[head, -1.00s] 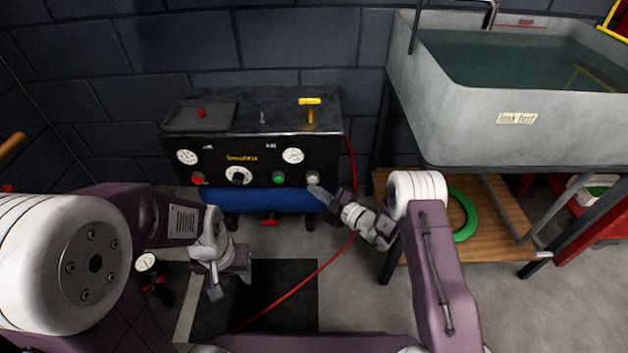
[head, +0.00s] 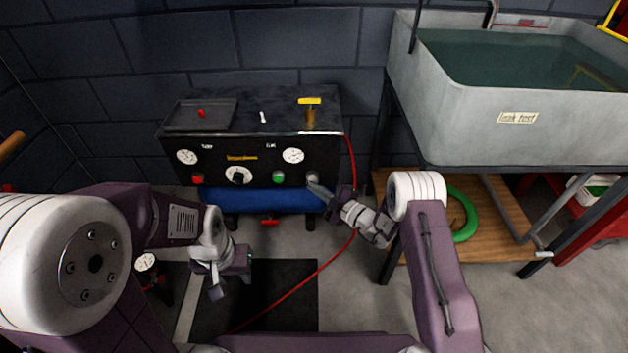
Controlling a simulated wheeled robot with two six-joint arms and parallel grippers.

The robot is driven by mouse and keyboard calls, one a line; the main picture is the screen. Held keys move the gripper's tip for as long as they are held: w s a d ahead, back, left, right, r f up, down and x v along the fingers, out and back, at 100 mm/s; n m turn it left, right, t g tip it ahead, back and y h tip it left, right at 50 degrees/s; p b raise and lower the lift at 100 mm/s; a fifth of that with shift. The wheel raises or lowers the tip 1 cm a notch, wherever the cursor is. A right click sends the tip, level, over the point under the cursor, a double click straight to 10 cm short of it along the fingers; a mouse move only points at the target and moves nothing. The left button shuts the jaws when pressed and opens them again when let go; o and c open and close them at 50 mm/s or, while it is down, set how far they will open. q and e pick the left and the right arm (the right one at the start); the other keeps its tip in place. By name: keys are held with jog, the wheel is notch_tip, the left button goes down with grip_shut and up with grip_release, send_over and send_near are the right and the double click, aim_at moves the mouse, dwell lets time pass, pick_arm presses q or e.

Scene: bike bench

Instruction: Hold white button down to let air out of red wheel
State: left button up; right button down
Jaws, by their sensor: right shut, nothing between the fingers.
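The black compressor panel (head: 240,158) stands against the wall, with a row of knobs and two gauges on its front. The white button (head: 313,176) is at the right end of that row, partly covered by my gripper. My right gripper (head: 314,187) is shut and empty, its tip at the button's lower edge; I cannot tell whether the button is pressed in. My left gripper (head: 217,288) hangs low over the floor mat, apart from the panel; its jaw opening is unclear. I cannot make out the red wheel.
A red hose (head: 321,267) runs from the panel's right side down to the mat (head: 290,290). A grey water tank (head: 440,118) stands at right above a wooden shelf with a green ring (head: 467,222). A yellow-handled T-bar (head: 310,101) stands on the panel top.

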jog(key=shift+w, duration=0.55)
dwell(2.5)
dwell(1.9)
jog(key=shift+s+p, duration=0.55)
jog(key=shift+s, duration=0.3)
jog(key=s+p, duration=0.3)
jog(key=s, duration=0.2)
dwell(0.3)
